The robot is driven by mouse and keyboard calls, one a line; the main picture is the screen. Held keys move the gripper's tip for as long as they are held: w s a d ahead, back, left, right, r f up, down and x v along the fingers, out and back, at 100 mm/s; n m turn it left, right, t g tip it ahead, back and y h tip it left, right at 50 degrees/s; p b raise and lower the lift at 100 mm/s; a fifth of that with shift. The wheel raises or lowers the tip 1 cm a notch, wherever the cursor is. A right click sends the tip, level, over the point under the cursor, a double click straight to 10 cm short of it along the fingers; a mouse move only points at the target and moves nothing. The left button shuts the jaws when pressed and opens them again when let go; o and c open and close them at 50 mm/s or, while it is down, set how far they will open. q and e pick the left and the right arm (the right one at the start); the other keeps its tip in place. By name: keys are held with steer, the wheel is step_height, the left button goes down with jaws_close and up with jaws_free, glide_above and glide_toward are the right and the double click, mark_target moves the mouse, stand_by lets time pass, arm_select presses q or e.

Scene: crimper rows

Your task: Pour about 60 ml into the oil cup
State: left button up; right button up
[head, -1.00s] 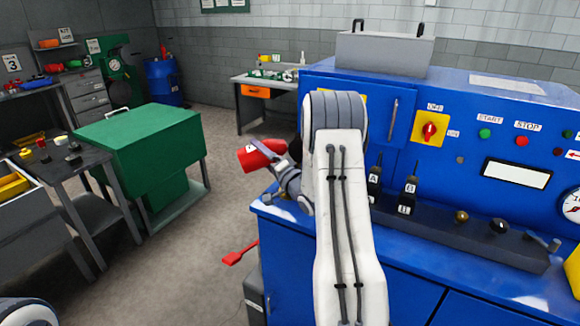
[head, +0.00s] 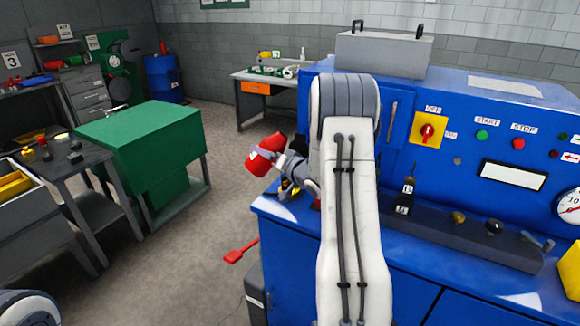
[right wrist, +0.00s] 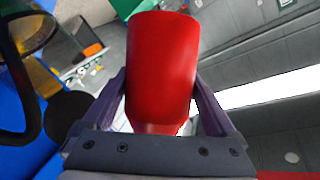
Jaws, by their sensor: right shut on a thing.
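A red can (head: 262,157) is held in my right gripper (head: 281,156), above the left end of the blue machine. It is tilted in the head view. In the right wrist view the red can (right wrist: 162,68) sits between the two fingers of my right gripper (right wrist: 160,105), which are shut on it. A clear amber cup (right wrist: 28,32) with a dark base, seemingly the oil cup, stands at the upper left of that view, apart from the can. In the head view a small yellow and dark thing (head: 288,190) shows below the gripper, partly hidden. No liquid stream is visible. My left gripper is out of view.
The blue machine (head: 470,110) with its switches and gauge fills the right. A green cabinet (head: 140,130) and grey side table (head: 65,165) stand left. Open floor (head: 195,250) lies between.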

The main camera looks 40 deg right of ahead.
mark_target(262, 166)
steer(key=shift+a+f+n+g, duration=0.15)
steer(key=shift+f+n+g, duration=0.25)
steer(key=shift+f+n, duration=0.2)
steer(key=shift+w+a+n, duration=0.2)
steer(key=shift+w+n, duration=0.1)
steer(key=shift+n, duration=0.2)
steer(key=shift+a+f+n+g+h+b, duration=0.2)
steer(key=shift+f+n+g+h+b, duration=0.25)
steer(key=shift+f+b, duration=0.4)
steer(key=shift+a+f+n+g, duration=0.15)
steer(key=shift+n+g, duration=0.1)
steer(key=shift+n, duration=0.1)
steer(key=shift+w+f+n+h+b, duration=0.2)
steer(key=shift+n+h+b, duration=0.1)
steer(key=shift+b, duration=0.1)
steer(key=shift+s+a+f+n+g+h+b, duration=0.15)
steer(key=shift+n+g+h+b, duration=0.2)
steer(key=shift+n+g+b, duration=0.2)
arm_select(q)
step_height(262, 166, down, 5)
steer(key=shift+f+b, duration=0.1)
steer(key=shift+b, duration=0.3)
arm_select(e)
steer(key=shift+n, duration=0.25)
